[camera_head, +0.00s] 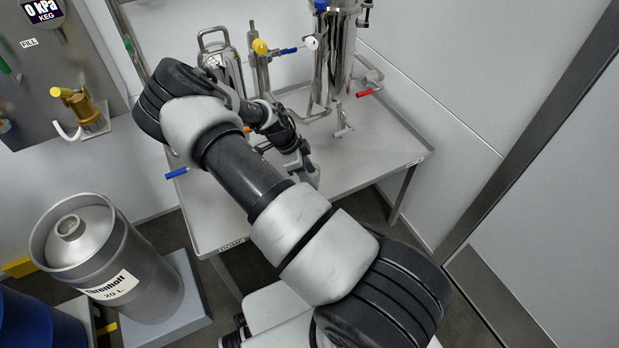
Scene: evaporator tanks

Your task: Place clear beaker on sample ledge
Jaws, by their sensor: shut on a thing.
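My arm reaches from the lower right up over a steel table (375,148). My gripper (303,172) is small and partly hidden at the end of the arm, low over the table's middle. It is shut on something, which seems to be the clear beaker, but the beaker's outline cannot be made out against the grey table. I cannot pick out the sample ledge with certainty; my arm hides part of the table.
A shiny steel tank (335,50) with red-, blue- and white-handled valves stands at the table's back. A handled steel vessel (222,62) stands left of it. The table's right side is clear.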

